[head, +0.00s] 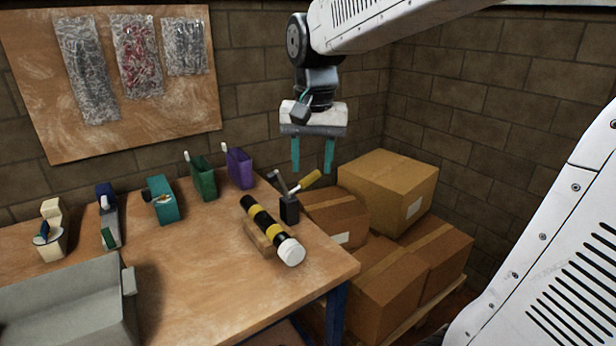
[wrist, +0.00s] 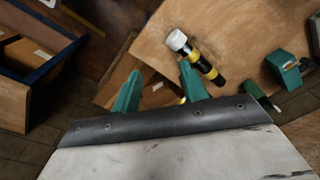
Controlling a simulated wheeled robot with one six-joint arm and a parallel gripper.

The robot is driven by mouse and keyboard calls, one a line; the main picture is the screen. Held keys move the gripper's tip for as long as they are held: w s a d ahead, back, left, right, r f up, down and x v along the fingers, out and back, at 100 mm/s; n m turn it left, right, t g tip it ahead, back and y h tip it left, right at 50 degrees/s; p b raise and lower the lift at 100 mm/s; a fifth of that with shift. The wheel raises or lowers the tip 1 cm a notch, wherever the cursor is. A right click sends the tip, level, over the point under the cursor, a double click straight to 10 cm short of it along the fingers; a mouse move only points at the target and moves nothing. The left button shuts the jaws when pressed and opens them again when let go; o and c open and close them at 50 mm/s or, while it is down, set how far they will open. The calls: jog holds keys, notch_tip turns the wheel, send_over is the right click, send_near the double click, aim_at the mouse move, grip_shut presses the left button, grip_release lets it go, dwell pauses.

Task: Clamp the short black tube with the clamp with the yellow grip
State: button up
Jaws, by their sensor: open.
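The short black tube (head: 261,219) has yellow bands and a white end cap. It lies slanted on a wooden block (head: 259,238) near the table's right edge; it also shows in the wrist view (wrist: 208,67). The clamp (head: 289,209) stands just right of the tube, with a black base, a grey metal arm and a yellow grip (head: 311,185) tilted up to the right. My gripper (head: 312,170) is open and empty, its teal fingers above the yellow grip and pointing down. In the wrist view the clamp is mostly hidden behind a finger.
Cardboard boxes (head: 387,190) are piled right of the table (head: 190,262). Purple (head: 239,168), green (head: 203,177) and teal (head: 162,199) holders stand along the table's back. A grey bin (head: 65,300) is at front left. The front middle of the table is clear.

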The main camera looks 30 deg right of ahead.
jog(key=w+d+f+m, duration=0.1)
jog(key=w+d+m, duration=0.15)
jog(key=w, duration=0.45)
jog(key=w+d+f+m, duration=0.2)
jog(key=w+d, duration=0.2)
jog(key=w, duration=0.3)
jog(key=m, duration=0.6)
send_over(311, 175)
jog(key=shift+g, duration=0.4)
notch_tip(311, 175, down, 10)
jog(key=shift+s+a+r, duration=0.1)
jog(key=shift+a+r, duration=0.05)
jog(key=shift+f, duration=0.3)
notch_tip(311, 175, down, 8)
jog(key=shift+r, duration=0.25)
grip_shut()
